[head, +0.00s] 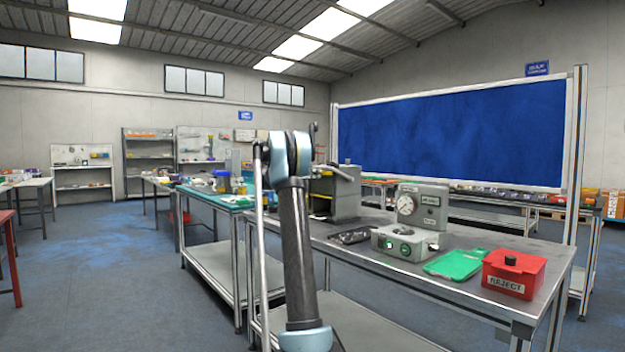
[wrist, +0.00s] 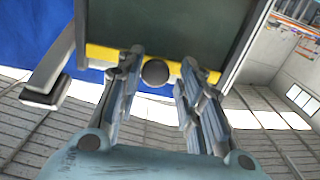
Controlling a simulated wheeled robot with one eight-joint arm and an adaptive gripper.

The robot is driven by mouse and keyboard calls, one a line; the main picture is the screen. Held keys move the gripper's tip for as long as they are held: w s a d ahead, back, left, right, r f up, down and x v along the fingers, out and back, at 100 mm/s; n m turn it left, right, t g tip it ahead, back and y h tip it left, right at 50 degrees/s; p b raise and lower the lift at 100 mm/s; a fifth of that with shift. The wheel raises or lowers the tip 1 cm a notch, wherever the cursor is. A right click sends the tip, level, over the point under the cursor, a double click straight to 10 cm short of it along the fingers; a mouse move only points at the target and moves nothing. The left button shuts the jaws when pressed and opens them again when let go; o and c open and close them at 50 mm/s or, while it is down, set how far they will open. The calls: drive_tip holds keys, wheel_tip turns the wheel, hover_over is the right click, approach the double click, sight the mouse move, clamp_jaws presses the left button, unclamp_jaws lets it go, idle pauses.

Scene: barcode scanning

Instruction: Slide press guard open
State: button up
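The press (head: 345,195) is a grey-green box with a dark handle on top, standing on the metal bench behind my arm; its left side is partly hidden. In the wrist view, the press guard is a dark green panel (wrist: 165,22) with a yellow edge strip (wrist: 103,53) and a round dark knob (wrist: 155,72). My gripper (wrist: 158,68) is open, its fingers on either side of the knob with visible gaps. I cannot tell whether the knob lies fully between the fingertips in depth. In the head view my gripper is hidden behind my arm.
The metal bench (head: 465,295) also holds a dial gauge box (head: 422,205), a grey box with a green button (head: 404,242), a green tray (head: 456,264) and a red reject bin (head: 514,273). A grey press lever (wrist: 45,92) shows left of the guard in the wrist view.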

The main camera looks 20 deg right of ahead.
drive_tip(key=shift+s, duration=0.1)
drive_tip(key=v, duration=1.2)
drive_tip(key=s+a+f+n+g+y, duration=0.1)
drive_tip(key=s+f+n+y, duration=0.2)
drive_tip(key=s, duration=0.8)
drive_tip(key=s+a+f+n+g+y, duration=0.15)
drive_tip(key=s+f, duration=0.45)
drive_tip(key=s, duration=0.6)
drive_tip(key=s+a+f+n+y, duration=0.15)
drive_tip(key=s+f+y, duration=0.25)
drive_tip(key=s, duration=0.7)
drive_tip(key=s+a+f+n+y, duration=0.4)
drive_tip(key=s+a+f, duration=0.3)
drive_tip(key=s+f, duration=0.5)
drive_tip(key=s+a+f+n+g+y, duration=0.1)
drive_tip(key=s+a+f+n+y, duration=0.3)
drive_tip(key=s+a+f, duration=0.4)
drive_tip(key=s+f, duration=0.5)
drive_tip(key=s, duration=0.4)
drive_tip(key=shift+s+f, duration=0.25)
drive_tip(key=shift+s, duration=0.05)
drive_tip(key=shift+g+y, duration=0.25)
